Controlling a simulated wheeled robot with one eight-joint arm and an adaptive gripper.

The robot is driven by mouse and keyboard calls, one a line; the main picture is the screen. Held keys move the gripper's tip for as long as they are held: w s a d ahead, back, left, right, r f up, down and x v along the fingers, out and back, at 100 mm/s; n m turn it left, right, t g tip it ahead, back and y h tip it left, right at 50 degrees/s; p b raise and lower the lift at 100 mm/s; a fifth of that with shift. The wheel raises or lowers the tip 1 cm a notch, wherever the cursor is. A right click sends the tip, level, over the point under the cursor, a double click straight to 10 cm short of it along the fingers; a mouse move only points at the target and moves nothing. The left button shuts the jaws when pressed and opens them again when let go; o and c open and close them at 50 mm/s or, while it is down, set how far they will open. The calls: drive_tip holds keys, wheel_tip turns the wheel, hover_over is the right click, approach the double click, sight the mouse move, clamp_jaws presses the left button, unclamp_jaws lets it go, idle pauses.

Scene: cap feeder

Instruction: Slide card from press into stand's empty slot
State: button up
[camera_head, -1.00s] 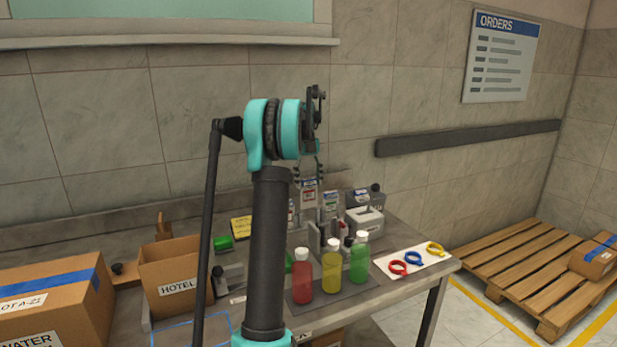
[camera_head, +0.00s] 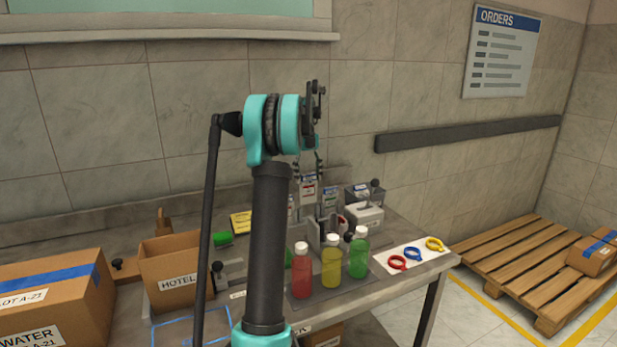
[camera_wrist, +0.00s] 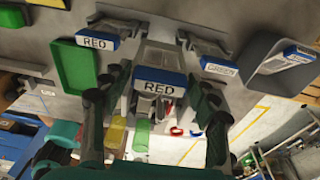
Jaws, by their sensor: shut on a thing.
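My gripper (camera_wrist: 158,88) is shut on a card labelled RED (camera_wrist: 160,88), with a blue edge, in the middle of the wrist view. Its fingers come in from both sides. Another card labelled RED (camera_wrist: 96,42) sits in a grey holder at upper left, and a card labelled GREEN (camera_wrist: 219,69) sits in a holder to the right. In the head view my gripper (camera_head: 308,168) is above the back of the bench, close to a white card (camera_head: 308,189); a second card (camera_head: 330,199) stands to its right. The slot ends and the press are not clear.
Red (camera_head: 302,275), yellow (camera_head: 331,266) and green (camera_head: 358,257) bottles stand at the bench front. Coloured rings (camera_head: 412,256) lie on a white sheet at right. An open carton (camera_head: 172,268) is at left. A green tray (camera_wrist: 74,66) shows in the wrist view.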

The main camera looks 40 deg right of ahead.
drive_tip(key=shift+f, duration=0.2)
drive_tip(key=shift+f, duration=0.8)
drive_tip(key=shift+f, duration=0.1)
drive_tip(key=shift+f, duration=1.55)
drive_tip(key=shift+f, duration=0.1)
drive_tip(key=shift+f, duration=0.55)
drive_tip(key=o, duration=1.1)
drive_tip(key=shift+c, duration=0.2)
